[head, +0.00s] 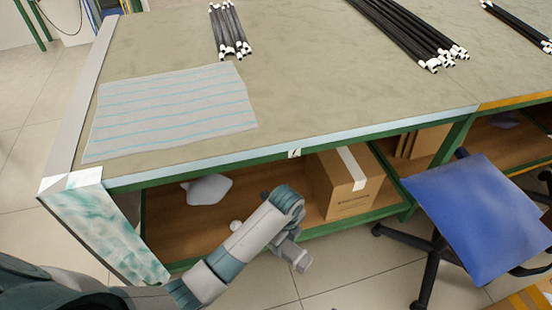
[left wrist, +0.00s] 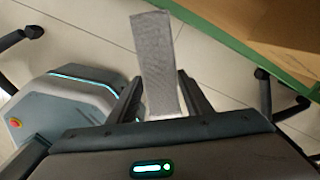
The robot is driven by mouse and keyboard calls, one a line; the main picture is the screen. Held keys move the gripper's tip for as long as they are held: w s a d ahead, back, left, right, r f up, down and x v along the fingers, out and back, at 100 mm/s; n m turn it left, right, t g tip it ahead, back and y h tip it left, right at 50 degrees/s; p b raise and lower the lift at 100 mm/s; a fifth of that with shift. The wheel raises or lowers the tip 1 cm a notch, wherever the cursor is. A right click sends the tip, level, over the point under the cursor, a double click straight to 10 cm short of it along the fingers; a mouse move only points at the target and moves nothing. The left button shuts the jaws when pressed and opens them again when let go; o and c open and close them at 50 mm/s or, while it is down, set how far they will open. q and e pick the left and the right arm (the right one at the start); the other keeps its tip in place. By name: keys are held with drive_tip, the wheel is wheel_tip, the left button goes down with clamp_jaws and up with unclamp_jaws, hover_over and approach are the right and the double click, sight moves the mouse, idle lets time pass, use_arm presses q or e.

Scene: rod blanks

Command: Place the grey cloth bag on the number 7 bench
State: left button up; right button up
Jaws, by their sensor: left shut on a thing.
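The grey cloth bag (left wrist: 154,60) shows in the left wrist view as a narrow, upright grey strip with a paler lower end. My left gripper (left wrist: 160,84) is shut on it, with one dark finger on each side. In the head view my left gripper (head: 298,258) hangs in front of the bench's lower shelf, below the worktop edge, and the bag cannot be clearly made out there. The bench (head: 290,100) has a grey-green top and a small white label (head: 294,153) on its front edge, whose number is too small to read. My right gripper is out of view.
A striped cloth (head: 172,110) lies at the worktop's left; rod bundles (head: 230,30) (head: 410,35) lie at the back. The front middle is clear. A cardboard box (head: 342,185) and white bag (head: 207,189) sit on the lower shelf. A blue chair (head: 475,215) stands at right.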

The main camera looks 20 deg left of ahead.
use_arm(q)
drive_tip(key=s+a+r+n+p, duration=0.2)
drive_tip(key=r+n+p, duration=0.2)
drive_tip(key=r+n, duration=0.3)
drive_tip(key=s+a+r+n+p, duration=0.3)
drive_tip(key=r+n+p, duration=0.2)
drive_tip(key=r, duration=1)
drive_tip(key=s+a+r+n+p, duration=0.3)
drive_tip(key=r+n+p, duration=0.2)
drive_tip(key=r+n, duration=0.5)
drive_tip(key=shift+s+a+r, duration=0.2)
drive_tip(key=shift+r, duration=0.25)
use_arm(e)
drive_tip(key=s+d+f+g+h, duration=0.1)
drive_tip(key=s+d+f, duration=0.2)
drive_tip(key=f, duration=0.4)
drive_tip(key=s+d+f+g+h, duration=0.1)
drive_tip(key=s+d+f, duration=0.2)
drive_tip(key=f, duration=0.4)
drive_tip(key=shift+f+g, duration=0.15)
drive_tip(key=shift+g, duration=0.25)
